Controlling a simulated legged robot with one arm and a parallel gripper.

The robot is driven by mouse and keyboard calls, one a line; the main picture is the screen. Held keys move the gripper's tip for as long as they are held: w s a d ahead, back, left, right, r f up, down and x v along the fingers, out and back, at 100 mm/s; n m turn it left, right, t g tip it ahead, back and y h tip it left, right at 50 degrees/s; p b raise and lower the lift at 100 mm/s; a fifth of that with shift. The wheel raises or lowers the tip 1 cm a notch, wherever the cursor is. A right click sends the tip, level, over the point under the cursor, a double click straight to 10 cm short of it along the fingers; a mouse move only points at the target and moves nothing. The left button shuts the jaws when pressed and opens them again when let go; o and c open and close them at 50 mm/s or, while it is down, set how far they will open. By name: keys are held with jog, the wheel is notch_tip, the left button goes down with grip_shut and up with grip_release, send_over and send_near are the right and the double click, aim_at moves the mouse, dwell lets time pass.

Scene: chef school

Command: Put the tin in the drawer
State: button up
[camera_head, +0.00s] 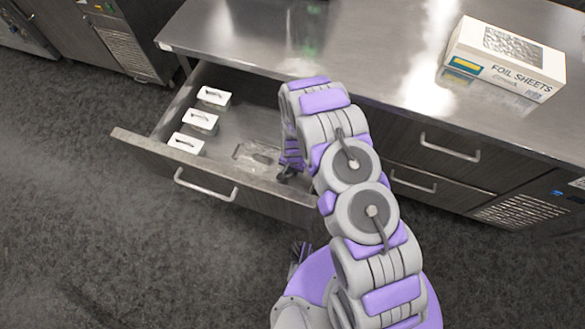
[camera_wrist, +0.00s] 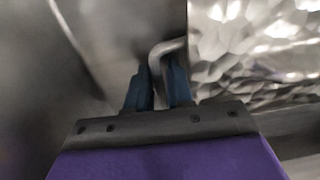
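The tin (camera_head: 258,154) is a shiny silver tray in the open drawer (camera_head: 153,146), right of the white boxes. In the wrist view its dimpled metal (camera_wrist: 255,50) fills the upper right. A grey bent handle (camera_wrist: 168,47) at its left side runs down between my two dark blue fingers. My gripper (camera_wrist: 160,85) is closed around that handle, with a finger on each side. In the head view my gripper (camera_head: 288,172) is low at the drawer's right part, partly hidden by my arm. I cannot tell whether the tin touches the drawer floor.
The steel counter (camera_head: 380,60) overhangs the drawer's back. A foil sheets box (camera_head: 505,58) lies on the counter at the right. The floor (camera_head: 110,220) in front is clear.

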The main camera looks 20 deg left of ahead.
jog(key=shift+o, duration=1.4)
jog(key=shift+r, duration=0.1)
notch_tip(320, 180, up, 12)
jog(key=p, duration=0.3)
jog(key=shift+d, duration=0.2)
